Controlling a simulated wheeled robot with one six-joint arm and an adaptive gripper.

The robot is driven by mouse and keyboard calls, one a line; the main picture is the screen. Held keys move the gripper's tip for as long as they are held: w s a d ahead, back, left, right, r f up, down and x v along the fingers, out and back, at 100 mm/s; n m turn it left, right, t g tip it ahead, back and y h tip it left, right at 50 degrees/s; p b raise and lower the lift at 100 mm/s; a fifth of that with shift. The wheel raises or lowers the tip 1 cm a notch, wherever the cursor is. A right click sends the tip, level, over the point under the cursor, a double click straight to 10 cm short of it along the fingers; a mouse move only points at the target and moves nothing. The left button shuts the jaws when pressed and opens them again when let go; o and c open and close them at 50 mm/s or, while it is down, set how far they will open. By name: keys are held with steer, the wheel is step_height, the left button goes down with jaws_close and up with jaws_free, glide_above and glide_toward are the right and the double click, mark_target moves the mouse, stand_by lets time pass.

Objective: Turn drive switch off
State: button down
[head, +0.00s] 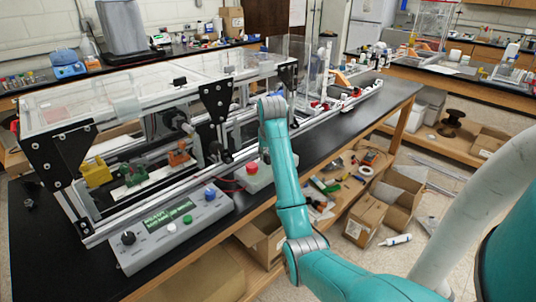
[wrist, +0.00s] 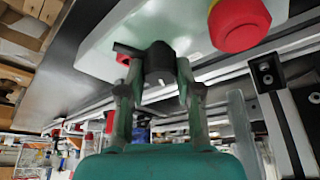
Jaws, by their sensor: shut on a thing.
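The drive switch is a black knob (wrist: 158,60) with a short dark lever pointing left in the wrist view. It sits on a pale control box (wrist: 182,20), beside a large red button (wrist: 238,24). My gripper (wrist: 157,82) is shut on the knob, with one finger on each side of it. In the head view, the control box (head: 262,182) and its red button (head: 252,168) show left of my teal arm. The knob and my gripper's fingers are hidden there behind the arm.
An extrusion frame (head: 215,105) with clear panels stands on the black bench behind the box. A grey control panel (head: 165,235) with knobs and a green display lies to the left. Cardboard boxes (head: 365,215) and loose tools lie below the bench.

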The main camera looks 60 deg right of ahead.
steer(key=n, duration=0.2)
steer(key=n+y, duration=0.1)
steer(key=n+t, duration=0.1)
steer(key=n, duration=0.1)
steer(key=shift+s+f+n+y, duration=0.2)
steer(key=shift+f+n+y, duration=0.1)
steer(key=shift+y, duration=0.1)
steer(key=n+y, duration=0.1)
steer(key=n, duration=0.3)
steer(key=shift+s+d+n+t+y, duration=0.1)
steer(key=shift+d+n+t+y, duration=0.1)
steer(key=shift+n+t+y, duration=0.15)
